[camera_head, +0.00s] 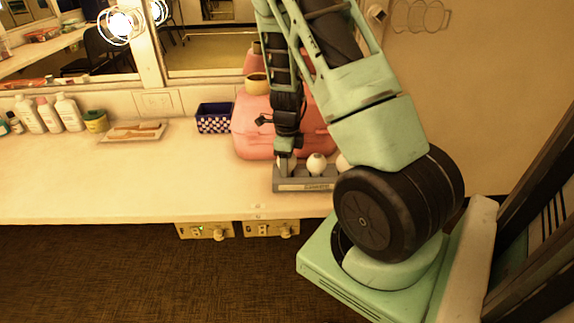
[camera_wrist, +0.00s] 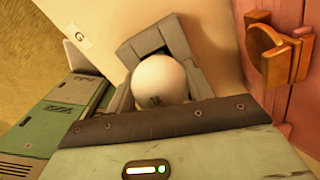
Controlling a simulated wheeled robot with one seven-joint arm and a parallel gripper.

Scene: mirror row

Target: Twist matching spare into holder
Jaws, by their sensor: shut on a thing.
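My gripper (camera_head: 287,158) points down at the left end of a grey tray (camera_head: 305,188) on the counter. In the wrist view, its grey fingers are shut on a round white bulb (camera_wrist: 160,80) with a small dark mark on its face. The bulb's base is hidden. Two more white bulbs show in the tray: one in the middle (camera_head: 316,163), and one at the right (camera_head: 344,162) partly behind my arm. The tray's front lettering is too small to read. No holder can be made out for certain.
A pink case (camera_head: 245,135) stands close behind the tray; its orange latch (camera_wrist: 275,55) shows in the wrist view. A blue checkered box (camera_head: 214,118), a small tray (camera_head: 135,132) and bottles (camera_head: 68,112) stand to the left. Two control boxes (camera_head: 205,231) hang below the counter edge. A lit bulb (camera_head: 120,24) is on the mirror frame. The left front counter is clear.

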